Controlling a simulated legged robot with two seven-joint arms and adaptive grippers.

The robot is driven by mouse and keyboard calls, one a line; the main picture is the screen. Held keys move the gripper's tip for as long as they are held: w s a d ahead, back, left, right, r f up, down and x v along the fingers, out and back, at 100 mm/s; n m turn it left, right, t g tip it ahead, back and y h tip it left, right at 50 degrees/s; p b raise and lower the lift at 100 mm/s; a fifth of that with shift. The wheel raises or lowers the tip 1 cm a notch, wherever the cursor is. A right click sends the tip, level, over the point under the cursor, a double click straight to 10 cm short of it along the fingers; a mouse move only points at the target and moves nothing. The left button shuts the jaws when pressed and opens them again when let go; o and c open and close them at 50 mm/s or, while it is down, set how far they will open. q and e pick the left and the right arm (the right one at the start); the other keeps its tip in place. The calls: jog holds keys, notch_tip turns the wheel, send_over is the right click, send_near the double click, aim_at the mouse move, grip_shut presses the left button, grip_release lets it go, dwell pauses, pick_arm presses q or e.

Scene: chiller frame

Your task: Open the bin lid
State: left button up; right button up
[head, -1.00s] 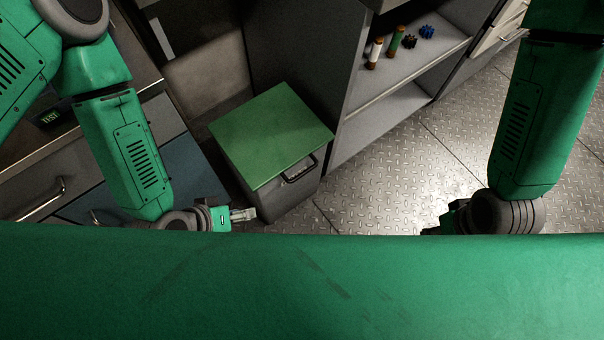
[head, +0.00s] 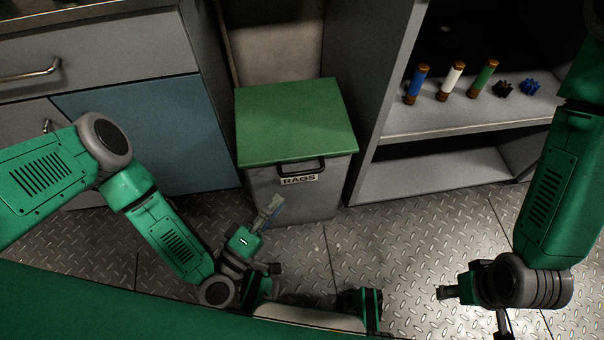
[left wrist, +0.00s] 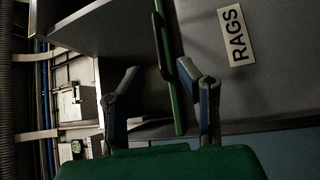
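The bin (head: 300,195) is a grey box with a RAGS label (head: 299,180) on its front. Its green lid (head: 295,120) lies flat and shut on top. A dark handle (head: 302,167) sits at the lid's front edge. My left gripper (head: 272,207) is in front of the bin's lower left front, pointing up towards it. In the left wrist view its fingers (left wrist: 158,68) are apart, with the green lid edge (left wrist: 177,110) and the handle (left wrist: 161,45) seen between them; contact cannot be told. My right gripper (head: 450,292) hangs over the floor at right, its fingers unclear.
Grey and blue drawers (head: 148,130) stand left of the bin. An open shelf unit (head: 470,125) stands close on its right, holding several coloured cylinders and two small gears. The metal floor (head: 400,235) before the bin and shelves is clear.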

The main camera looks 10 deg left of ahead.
aim_at(301, 173)
pick_arm(q)
jog(key=shift+b+x, duration=1.15)
jog(key=shift+x, duration=3.65)
grip_shut()
